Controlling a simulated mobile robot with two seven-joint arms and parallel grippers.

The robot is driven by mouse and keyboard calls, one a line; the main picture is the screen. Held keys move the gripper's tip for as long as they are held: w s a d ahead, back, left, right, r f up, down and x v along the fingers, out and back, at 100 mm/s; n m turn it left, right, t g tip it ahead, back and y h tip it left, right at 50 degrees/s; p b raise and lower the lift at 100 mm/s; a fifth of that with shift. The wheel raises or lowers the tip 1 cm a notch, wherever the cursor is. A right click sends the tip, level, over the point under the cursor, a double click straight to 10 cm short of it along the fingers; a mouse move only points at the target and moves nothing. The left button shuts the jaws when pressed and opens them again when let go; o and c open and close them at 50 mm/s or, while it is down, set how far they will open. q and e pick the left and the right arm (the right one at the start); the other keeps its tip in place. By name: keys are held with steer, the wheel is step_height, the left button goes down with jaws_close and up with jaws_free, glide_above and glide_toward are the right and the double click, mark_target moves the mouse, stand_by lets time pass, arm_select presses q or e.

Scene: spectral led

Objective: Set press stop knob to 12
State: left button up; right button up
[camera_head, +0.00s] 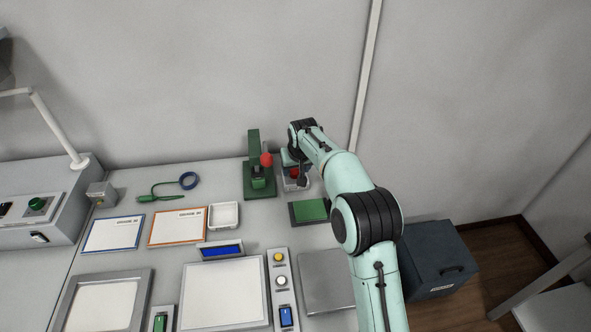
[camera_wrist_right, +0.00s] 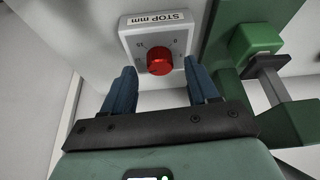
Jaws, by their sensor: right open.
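The press stop knob (camera_wrist_right: 160,61) is a red round knob on a light grey box (camera_wrist_right: 130,33) labelled "STOP mm", with a dial scale around it. Its pointer direction is too small to read surely. In the head view the red knob (camera_head: 294,173) shows beside the green press (camera_head: 254,165), partly behind my right gripper. My right gripper (camera_wrist_right: 162,82) is open, with its two blue fingers to either side of and just short of the knob, apart from it. The green press also fills the right of the wrist view (camera_wrist_right: 262,40). My left gripper is out of view.
A white tray (camera_head: 224,215), two framed cards and a button panel (camera_head: 282,283) are on the bench to the left and front. The wall is close behind the press. A grey cabinet (camera_head: 437,258) stands at the right.

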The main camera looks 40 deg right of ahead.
steer(key=shift+x, duration=0.75)
steer(key=c, duration=1)
steer(key=shift+m+h+p, duration=0.3)
steer(key=shift+m+p, duration=0.1)
steer(key=shift+m, duration=0.4)
steer(key=shift+c, duration=0.2)
steer(key=o, duration=1)
steer(key=shift+o, duration=0.2)
